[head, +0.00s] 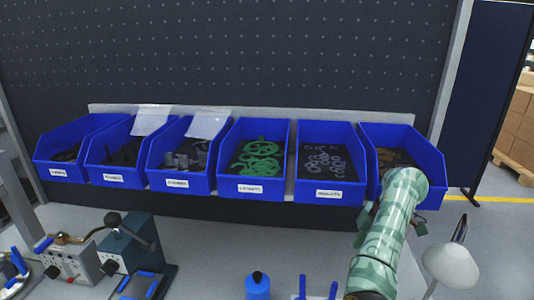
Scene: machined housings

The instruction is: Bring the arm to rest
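My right arm (385,235), in a pale green patterned cover, comes up from the lower right. Its upper end is in front of the rightmost blue bin (428,185). Small dark parts show on both sides of the arm there. The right gripper's fingers cannot be made out, so its opening and anything in it are hidden. My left arm and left gripper are not in view.
Several labelled blue bins line a rail, including one with green rings (258,158) and one with pale rings (322,160). Below stand a grey control box (72,262), a dark lever device (135,245), a blue bottle (258,286) and a white lamp (452,264). The bench's middle is clear.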

